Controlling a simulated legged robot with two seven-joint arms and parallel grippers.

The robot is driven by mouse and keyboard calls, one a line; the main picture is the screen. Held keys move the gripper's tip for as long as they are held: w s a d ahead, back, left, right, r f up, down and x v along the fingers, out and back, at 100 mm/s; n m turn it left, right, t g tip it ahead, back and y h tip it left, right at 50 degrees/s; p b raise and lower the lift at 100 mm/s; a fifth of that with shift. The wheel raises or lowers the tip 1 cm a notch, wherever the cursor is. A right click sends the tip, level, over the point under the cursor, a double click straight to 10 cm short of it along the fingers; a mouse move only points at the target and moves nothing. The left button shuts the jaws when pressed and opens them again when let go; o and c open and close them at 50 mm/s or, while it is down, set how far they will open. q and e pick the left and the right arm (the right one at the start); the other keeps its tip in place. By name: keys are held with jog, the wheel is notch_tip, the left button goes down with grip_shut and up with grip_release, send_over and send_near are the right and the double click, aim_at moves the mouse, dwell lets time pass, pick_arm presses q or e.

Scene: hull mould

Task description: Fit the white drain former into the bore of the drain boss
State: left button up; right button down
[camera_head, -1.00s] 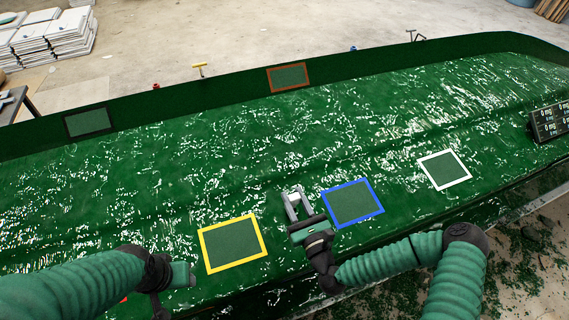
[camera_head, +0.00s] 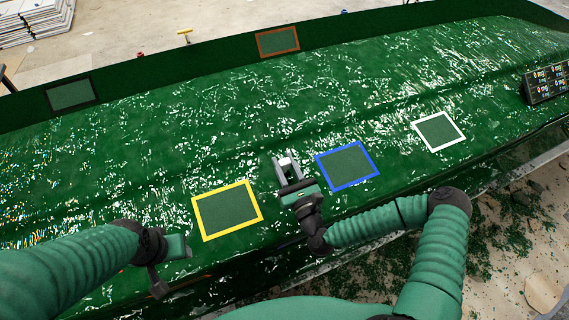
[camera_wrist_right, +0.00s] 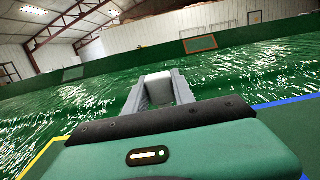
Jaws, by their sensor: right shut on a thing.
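My right gripper (camera_head: 287,164) is shut on the white drain former (camera_wrist_right: 158,88), a pale, smooth, rounded piece. In the head view the former (camera_head: 285,161) shows as a small white spot between the fingertips, over the green hull surface between the yellow and blue frames. In the right wrist view the grey fingers of the right gripper (camera_wrist_right: 159,91) flank it on both sides. I cannot make out the drain boss or its bore in either view. My left gripper (camera_head: 178,247) is at the lower left, near the hull's front edge; its fingers cannot be made out.
The glossy green hull mould (camera_head: 200,130) fills the middle. On it are a yellow frame (camera_head: 260,205), a blue frame (camera_head: 376,165) and a white frame (camera_head: 462,132). The raised far wall carries a brown frame (camera_head: 278,41).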

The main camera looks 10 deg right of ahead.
jog(key=shift+w+d+f+b, duration=0.2)
jog(key=shift+d+f+b, duration=0.15)
jog(key=shift+d+f, duration=0.7)
jog(key=shift+d+r, duration=0.1)
jog(key=shift+d, duration=0.1)
jog(key=shift+a+r, duration=0.1)
jog(key=shift+a, duration=0.8)
jog(key=shift+d, duration=0.55)
jog(key=shift+s+d, duration=0.1)
jog(key=shift+d, duration=0.3)
jog(key=shift+a, duration=0.5)
pick_arm(q)
jog(key=shift+d+f+b, duration=0.2)
jog(key=shift+d+f, duration=0.1)
jog(key=shift+f, duration=0.25)
jog(key=shift+d+f+b, duration=0.2)
jog(key=shift+d+f, duration=0.1)
jog(key=shift+f, duration=0.25)
pick_arm(e)
jog(key=shift+a, duration=0.15)
pick_arm(q)
jog(key=shift+w+d+r, duration=0.1)
jog(key=shift+d, duration=0.15)
pick_arm(e)
jog(key=shift+d, duration=0.2)
